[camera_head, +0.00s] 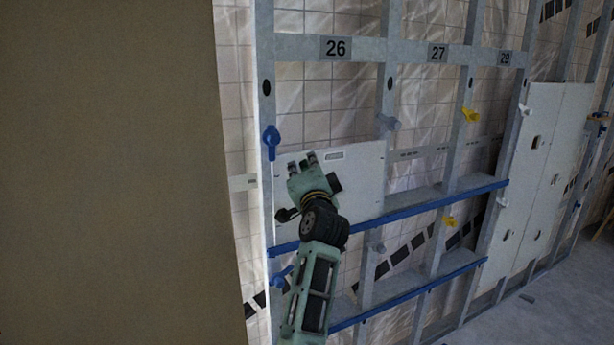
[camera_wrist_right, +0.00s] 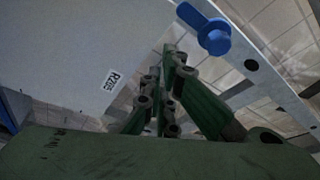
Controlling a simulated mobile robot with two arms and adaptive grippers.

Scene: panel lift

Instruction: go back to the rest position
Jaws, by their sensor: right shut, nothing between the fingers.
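My right gripper (camera_head: 303,162) is in front of the white panel (camera_head: 358,185) in the head view. The panel stands in the metal frame under the number 26, above the upper blue rail. In the right wrist view my gripper (camera_wrist_right: 167,50) is shut with its fingers together and nothing between them. The panel (camera_wrist_right: 85,45) fills the upper left there and carries a label (camera_wrist_right: 110,80) reading R2205 or similar. A blue clamp (camera_wrist_right: 213,35) is right of the fingers. My left gripper is in neither view.
A large brown surface (camera_head: 110,170) fills the left of the head view. Blue clamps (camera_head: 271,142) sit on the left post, and blue rails (camera_head: 400,215) cross the frame. The floor (camera_head: 550,300) is mostly clear.

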